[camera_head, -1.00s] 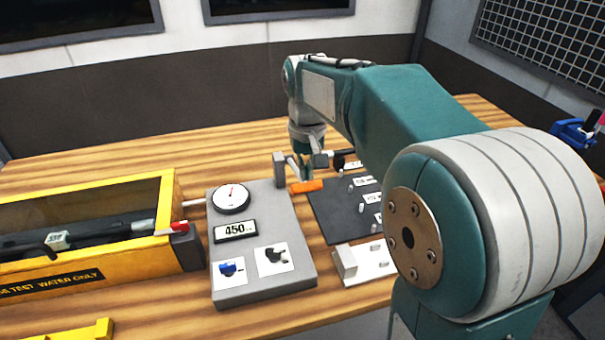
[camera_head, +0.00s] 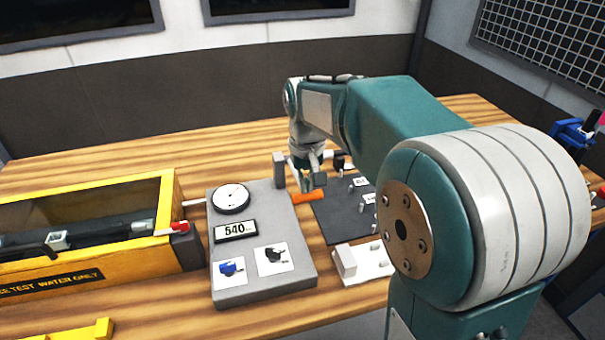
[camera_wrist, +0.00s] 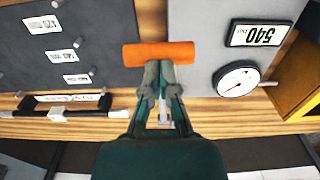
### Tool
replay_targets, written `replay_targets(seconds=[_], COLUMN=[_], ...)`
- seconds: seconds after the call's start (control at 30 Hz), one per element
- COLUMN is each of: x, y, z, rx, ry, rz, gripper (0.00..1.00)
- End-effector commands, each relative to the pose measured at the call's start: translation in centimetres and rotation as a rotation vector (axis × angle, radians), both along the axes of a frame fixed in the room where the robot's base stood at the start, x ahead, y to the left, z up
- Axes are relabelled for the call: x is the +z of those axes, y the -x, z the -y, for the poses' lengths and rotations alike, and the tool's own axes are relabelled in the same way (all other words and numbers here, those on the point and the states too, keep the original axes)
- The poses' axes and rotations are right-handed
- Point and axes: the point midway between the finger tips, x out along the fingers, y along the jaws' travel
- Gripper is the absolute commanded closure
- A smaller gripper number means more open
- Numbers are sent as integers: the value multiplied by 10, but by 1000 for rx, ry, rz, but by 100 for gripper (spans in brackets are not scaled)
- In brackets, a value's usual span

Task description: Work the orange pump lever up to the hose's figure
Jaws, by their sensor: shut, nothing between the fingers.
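The orange pump lever (camera_head: 308,197) sticks out from the right side of the grey pump unit (camera_head: 262,287). In the wrist view the orange lever (camera_wrist: 158,53) lies crosswise at my fingertips. My gripper (camera_head: 305,181) is above it in the head view, fingers shut and empty, tips seemingly against the lever (camera_wrist: 158,68). The pump's display (camera_head: 236,230) reads 540. The dial gauge (camera_head: 231,198) stands behind it. A black hose (camera_head: 105,235) lies in the yellow trough; the figure on its white tag (camera_head: 58,240) is too small to read.
A dark mat (camera_head: 335,222) with labelled small pegs lies right of the pump. A white block with a plate (camera_head: 350,262) stands at the front. The blue valve (camera_head: 231,268) and black valve (camera_head: 272,254) sit on the pump's face. The back of the wooden bench is clear.

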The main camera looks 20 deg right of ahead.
Motion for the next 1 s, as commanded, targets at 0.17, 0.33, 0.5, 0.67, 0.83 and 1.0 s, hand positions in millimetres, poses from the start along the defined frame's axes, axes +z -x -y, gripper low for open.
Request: replay_targets(seconds=[0.17, 0.33, 0.5, 0.67, 0.83, 1.0], x=[-8, -15, -21, -27, -34, -40], y=[0, 0, 0, 0, 0, 0], z=[0, 0, 0, 0, 0, 0], rx=[0, 0, 0, 0, 0, 0], ry=[0, 0, 0, 0, 0, 0], rz=[-1, -3, -1, -2, -1, -1], gripper=[100, 100, 100, 100, 100, 100])
